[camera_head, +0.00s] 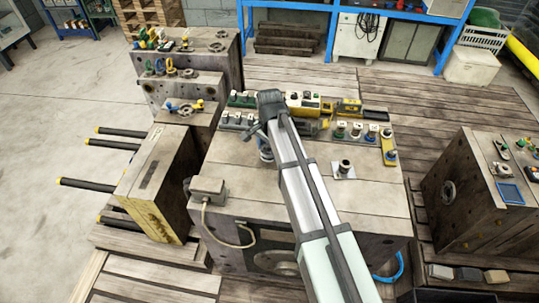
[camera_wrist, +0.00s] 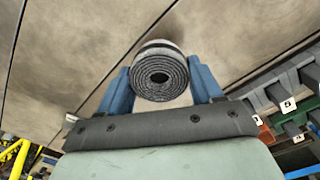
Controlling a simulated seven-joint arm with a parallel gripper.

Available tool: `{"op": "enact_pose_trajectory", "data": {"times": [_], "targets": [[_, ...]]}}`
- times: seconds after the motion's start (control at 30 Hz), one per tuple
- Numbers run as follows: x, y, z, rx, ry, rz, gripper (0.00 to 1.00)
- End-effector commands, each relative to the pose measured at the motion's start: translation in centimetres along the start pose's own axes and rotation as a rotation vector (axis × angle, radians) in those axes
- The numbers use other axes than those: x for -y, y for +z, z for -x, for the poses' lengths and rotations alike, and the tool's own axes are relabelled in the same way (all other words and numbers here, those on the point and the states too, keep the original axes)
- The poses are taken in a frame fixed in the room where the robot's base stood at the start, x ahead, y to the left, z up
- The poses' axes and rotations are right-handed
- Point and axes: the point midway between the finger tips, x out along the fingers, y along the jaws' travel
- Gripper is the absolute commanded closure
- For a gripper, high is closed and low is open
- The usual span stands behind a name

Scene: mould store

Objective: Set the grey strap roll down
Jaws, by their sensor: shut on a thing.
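The grey strap roll (camera_wrist: 160,66) is a tight spiral coil with a dark hole in its middle. In the wrist view it sits between the two blue fingers of my gripper (camera_wrist: 162,76), which is shut on it. Behind it is a bare, stained tan surface. In the head view my gripper (camera_head: 264,146) is over the left part of the big mould block's top (camera_head: 240,172). The arm hides much of the gripper and roll there. I cannot tell whether the roll touches the surface.
A row of numbered dark pieces (camera_head: 240,120) lies along the block's back. A metal plate with a post (camera_head: 344,170) stands right of the arm. A grey box with a cable (camera_head: 208,190) is at the left front edge. The top between them is mostly clear.

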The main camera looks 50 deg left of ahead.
Motion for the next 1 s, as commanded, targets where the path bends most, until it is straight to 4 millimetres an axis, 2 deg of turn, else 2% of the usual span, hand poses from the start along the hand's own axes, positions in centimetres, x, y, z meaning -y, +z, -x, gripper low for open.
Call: {"op": "enact_pose_trajectory", "data": {"times": [0.27,0.67,0.7,0.97,1.0], "targets": [[0.0,0.0,-3.0,0.001,0.001,0.000,0.70],[0.0,0.0,-3.5,0.000,0.000,0.000,0.70],[0.0,0.0,-3.5,0.000,0.000,0.000,0.34],[0.0,0.0,-3.5,0.000,0.000,0.000,0.09],[0.0,0.0,-3.5,0.000,0.000,0.000,0.09]]}}
